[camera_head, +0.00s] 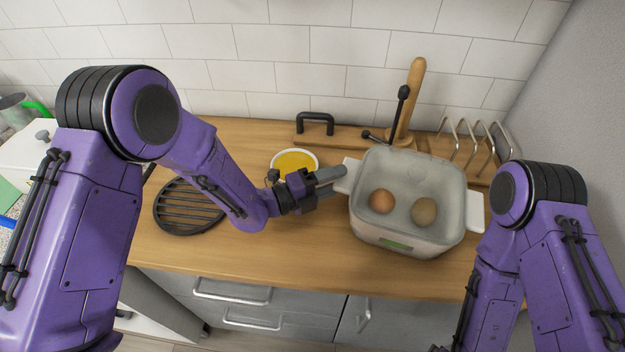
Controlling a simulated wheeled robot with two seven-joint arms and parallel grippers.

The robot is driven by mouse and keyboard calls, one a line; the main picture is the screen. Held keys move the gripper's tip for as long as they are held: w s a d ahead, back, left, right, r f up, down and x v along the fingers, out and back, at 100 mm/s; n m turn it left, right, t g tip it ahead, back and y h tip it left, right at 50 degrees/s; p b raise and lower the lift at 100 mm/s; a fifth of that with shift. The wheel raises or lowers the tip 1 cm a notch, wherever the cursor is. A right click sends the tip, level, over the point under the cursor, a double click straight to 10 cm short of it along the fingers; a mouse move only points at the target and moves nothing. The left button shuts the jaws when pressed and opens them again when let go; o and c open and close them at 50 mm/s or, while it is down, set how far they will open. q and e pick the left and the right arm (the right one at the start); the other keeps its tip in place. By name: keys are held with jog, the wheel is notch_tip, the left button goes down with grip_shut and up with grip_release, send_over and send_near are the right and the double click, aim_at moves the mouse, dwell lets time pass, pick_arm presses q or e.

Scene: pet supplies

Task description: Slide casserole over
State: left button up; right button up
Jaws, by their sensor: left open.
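The casserole (408,238) is a whitish, rounded-square dish with a handle on each side and a small green mark on its front. It stands on the wooden counter, right of centre, and two brownish egg-like things (382,201) (424,211) show inside it. My left gripper (338,181) is at the casserole's left handle (348,176), with its fingers pointing right. It is open; whether the fingers touch the handle I cannot tell. My right arm comes in at the right edge, and its gripper is not visible.
A black round trivet (188,207) lies on the left of the counter (290,245). A yellow-filled bowl (295,161) stands behind my left gripper. A wooden holder (414,90) and wire rack (474,140) stand behind the casserole. A grey wall (580,110) closes the right side.

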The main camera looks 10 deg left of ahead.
pick_arm(q)
jog(key=shift+x, duration=0.9)
grip_shut()
dwell(0.8)
